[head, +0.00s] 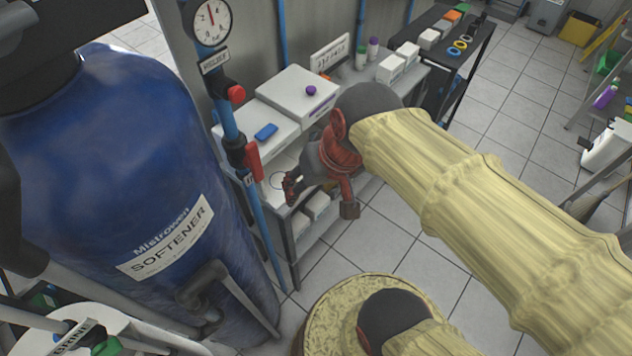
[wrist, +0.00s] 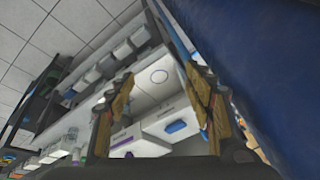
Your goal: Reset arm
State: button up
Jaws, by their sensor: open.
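My arm (head: 470,185) in its pale yellow sleeve reaches in from the right in the head view. My gripper (head: 318,200) is at its end, in front of the white bench and beside the blue softener tank. In the wrist view my gripper (wrist: 160,115) shows two fingers with brown pads spread wide apart. It is open, with nothing between the fingers. White boxes and a blue item (wrist: 176,127) on the bench show beyond the fingers.
The blue softener tank (head: 110,160) stands close on the left, with a blue pipe (head: 262,235) and red valve handle (head: 253,160) beside it. The bench (head: 400,100) holds white boxes and small bottles. Tiled floor (head: 520,110) is open behind my arm.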

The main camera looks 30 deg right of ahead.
jog(key=r+n, duration=0.1)
jog(key=s+r+n+t+h, duration=0.1)
jog(key=shift+d+r+n+t, duration=0.15)
jog(key=shift+d+n+t, duration=0.05)
jog(key=shift+n+t, duration=0.1)
jog(key=shift+c, duration=0.6)
